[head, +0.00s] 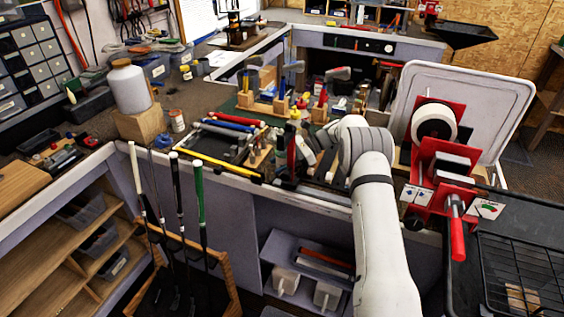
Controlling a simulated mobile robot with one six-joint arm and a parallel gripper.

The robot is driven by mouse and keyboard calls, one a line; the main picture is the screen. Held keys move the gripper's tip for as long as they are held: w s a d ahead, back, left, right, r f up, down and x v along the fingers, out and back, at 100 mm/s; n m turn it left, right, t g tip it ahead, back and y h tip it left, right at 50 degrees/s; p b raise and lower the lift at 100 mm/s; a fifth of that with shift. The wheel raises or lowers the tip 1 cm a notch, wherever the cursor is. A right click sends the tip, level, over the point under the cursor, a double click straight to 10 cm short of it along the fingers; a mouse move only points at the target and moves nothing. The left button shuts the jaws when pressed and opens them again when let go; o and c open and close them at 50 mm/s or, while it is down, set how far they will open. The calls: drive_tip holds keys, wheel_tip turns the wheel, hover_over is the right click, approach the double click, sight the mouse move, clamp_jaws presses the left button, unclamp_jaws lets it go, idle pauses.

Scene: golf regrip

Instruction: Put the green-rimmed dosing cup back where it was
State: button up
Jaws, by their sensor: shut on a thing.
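My white arm reaches up from the bottom right over the front edge of the workbench (205,160), and its wrist bends down to the left among the tools. My gripper is at the end of that wrist, in a dark, crowded patch near some red and black upright pieces (291,152). I cannot make out its fingertips or what is between them. I cannot pick out the green-rimmed dosing cup anywhere in the head view. It may be hidden by my arm or too small to see.
A white jug (129,88) stands on a wooden block at the left, with a small jar (177,121) beside it. Several clubs lean in a wooden rack (222,262) before the bench. A red machine (440,160) stands to the right of my arm. A black wire basket (515,265) is at the lower right.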

drive_tip(key=shift+f, duration=0.2)
drive_tip(key=o, duration=1)
drive_tip(key=v, duration=0.8)
drive_tip(key=shift+s+d+f+p, duration=0.15)
drive_tip(key=shift+d+f+p, duration=0.15)
drive_tip(key=shift+p, duration=0.1)
drive_tip(key=shift+a, duration=0.1)
drive_tip(key=shift+a, duration=0.1)
